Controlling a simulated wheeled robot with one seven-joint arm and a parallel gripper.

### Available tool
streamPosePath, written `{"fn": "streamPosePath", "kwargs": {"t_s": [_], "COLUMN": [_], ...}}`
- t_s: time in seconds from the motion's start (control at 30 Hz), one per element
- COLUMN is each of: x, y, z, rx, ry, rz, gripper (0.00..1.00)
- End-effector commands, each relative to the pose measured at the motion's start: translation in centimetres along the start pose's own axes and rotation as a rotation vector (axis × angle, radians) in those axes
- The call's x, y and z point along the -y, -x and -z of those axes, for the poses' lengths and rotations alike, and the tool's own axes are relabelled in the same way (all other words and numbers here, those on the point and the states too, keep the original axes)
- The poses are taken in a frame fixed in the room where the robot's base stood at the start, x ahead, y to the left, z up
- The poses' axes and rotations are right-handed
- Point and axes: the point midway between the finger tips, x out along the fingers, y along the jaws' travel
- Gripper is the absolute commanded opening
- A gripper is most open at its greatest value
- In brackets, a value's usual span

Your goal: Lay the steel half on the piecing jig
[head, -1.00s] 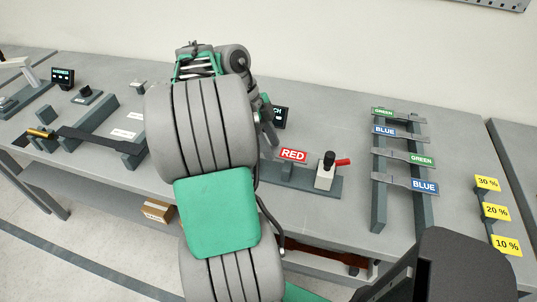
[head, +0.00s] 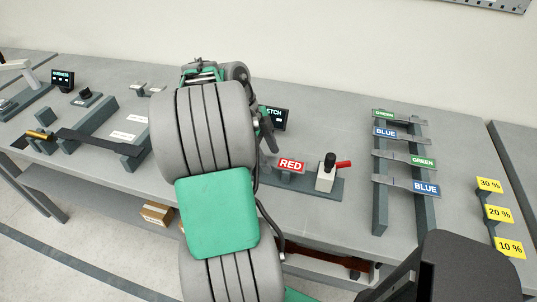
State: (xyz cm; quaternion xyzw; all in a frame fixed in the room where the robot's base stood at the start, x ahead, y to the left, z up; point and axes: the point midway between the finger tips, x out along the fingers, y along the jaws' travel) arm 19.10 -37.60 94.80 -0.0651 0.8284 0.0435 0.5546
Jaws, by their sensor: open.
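A red tag reading RED (head: 291,166) sits low over a grey fixture base (head: 310,188), which I take to be the piecing jig. The steel piece behind the tag is mostly hidden, so I cannot tell how it rests. The jig's right end has a pale block with a black knob and red handle (head: 343,164). My gripper (head: 268,137) is open, just left of the tag and above the jig's left end. My arm hides part of it and the jig's left side.
A rack (head: 379,212) at right holds several flat steel pieces with green and blue tags. Yellow percent signs (head: 497,213) stand farther right. A dark bar (head: 100,140) lies across a fixture at left.

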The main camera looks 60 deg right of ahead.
Motion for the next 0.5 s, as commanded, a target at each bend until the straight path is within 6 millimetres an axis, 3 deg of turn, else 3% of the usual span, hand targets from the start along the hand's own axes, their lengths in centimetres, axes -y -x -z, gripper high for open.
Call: {"fn": "streamPosePath", "kwargs": {"t_s": [0.27, 0.5], "x": [0.1, 0.1], "y": [1.2, 7.5], "z": [0.1, 0.2], "rx": [0.000, 0.000], "ry": [0.000, 0.001], "rz": [0.003, 0.003], "gripper": [0.61, 0.61]}}
